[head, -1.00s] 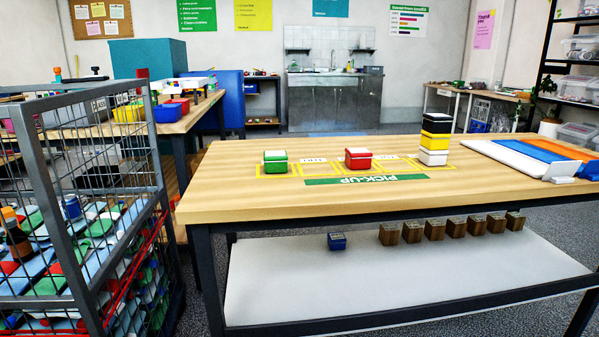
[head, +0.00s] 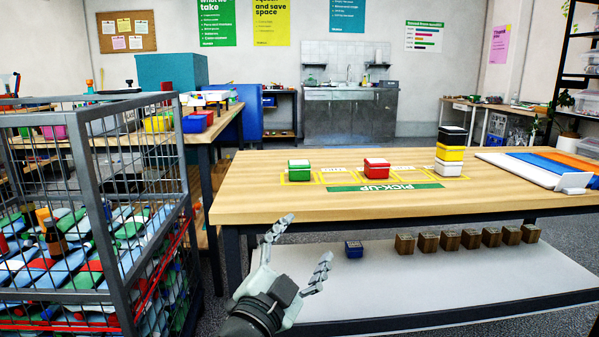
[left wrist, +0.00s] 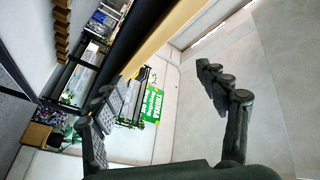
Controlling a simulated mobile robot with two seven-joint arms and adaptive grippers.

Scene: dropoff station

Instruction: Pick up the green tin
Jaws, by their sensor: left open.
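The green tin (head: 299,170), with a white band near its lid, stands at the left of the row on the wooden table (head: 265,200), inside a yellow marked square. My left gripper (head: 303,243) is open and empty, in front of the table's front edge and lower in the picture than the tin, apart from it. In the left wrist view the open fingers (left wrist: 160,98) have nothing between them, and the tin does not show there. My right gripper is in neither view.
A red tin (head: 376,168) stands to the right of the green one, then a stack of black, yellow and white tins (head: 450,153). A lower shelf (head: 420,280) holds a blue tin (head: 354,249) and several brown boxes. A wire cage (head: 95,200) stands at the left.

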